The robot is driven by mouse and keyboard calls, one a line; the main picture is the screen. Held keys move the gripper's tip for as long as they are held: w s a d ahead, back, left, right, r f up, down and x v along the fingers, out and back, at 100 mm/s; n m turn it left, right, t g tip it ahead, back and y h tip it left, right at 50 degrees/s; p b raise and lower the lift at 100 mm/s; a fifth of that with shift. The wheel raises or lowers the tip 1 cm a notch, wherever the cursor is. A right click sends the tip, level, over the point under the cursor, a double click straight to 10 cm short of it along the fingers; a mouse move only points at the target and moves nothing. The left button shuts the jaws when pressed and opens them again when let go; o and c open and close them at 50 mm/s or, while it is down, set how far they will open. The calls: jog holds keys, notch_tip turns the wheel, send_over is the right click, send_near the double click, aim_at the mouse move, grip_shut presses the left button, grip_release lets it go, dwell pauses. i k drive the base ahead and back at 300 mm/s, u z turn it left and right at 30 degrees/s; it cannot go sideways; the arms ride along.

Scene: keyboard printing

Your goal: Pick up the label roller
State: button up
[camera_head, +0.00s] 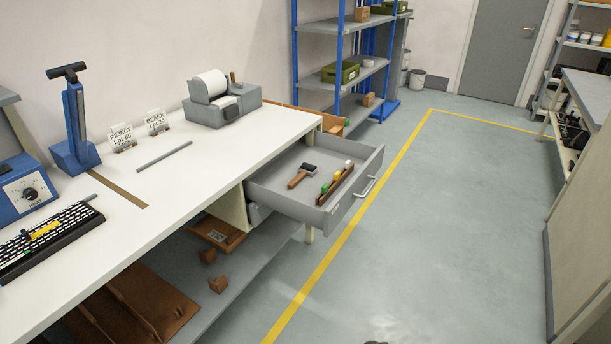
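The drawer (262,193) under the right end of the bench is pulled open. Inside it lies a small tool (298,179) with a wooden handle and a dark head, which looks like the label roller. It lies flat, with its handle towards the front left. Beside it on the right is a brown wooden rack (335,187) with green, yellow and white pieces. My gripper is not recognisable in the camera_head view.
The white bench top (185,185) carries a grey machine with a white paper roll (222,100), two label signs (122,137), a blue press (76,130), a heater box (24,190) and a black keyboard (44,238). The floor (440,230) right of the drawer is clear.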

aim_at(300, 176)
jog(key=z, duration=1.1)
jog(key=i, duration=2.35)
